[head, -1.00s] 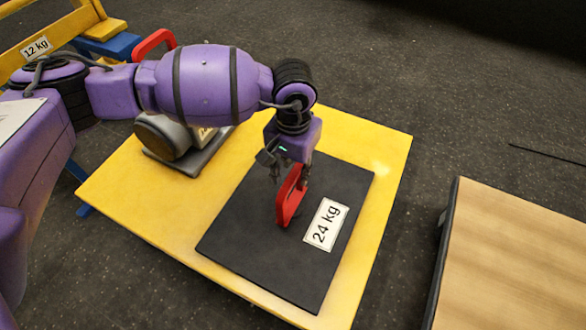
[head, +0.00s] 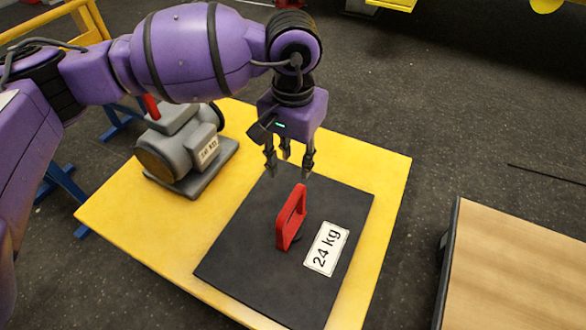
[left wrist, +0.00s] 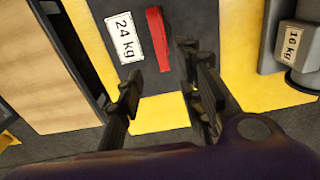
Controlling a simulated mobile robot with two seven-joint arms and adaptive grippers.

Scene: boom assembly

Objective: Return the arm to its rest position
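My left gripper (head: 289,165) hangs above the black plate marked 24 kg (head: 240,255), with its fingers apart and nothing between them. The plate lies flat on the yellow platform. Its red handle (head: 291,217) stands upright just below the fingertips, apart from them. In the left wrist view, the open fingers (left wrist: 165,90) show with the red handle (left wrist: 159,38) and the 24 kg label beyond them. My left arm reaches in from the left over the platform. My right gripper is in neither view.
A grey weight (head: 185,150) with a red handle stands on the yellow platform (head: 130,215), under my left arm. A wooden-topped surface (head: 525,270) is at the lower right, with dark floor between. A yellow and blue frame stands at the left.

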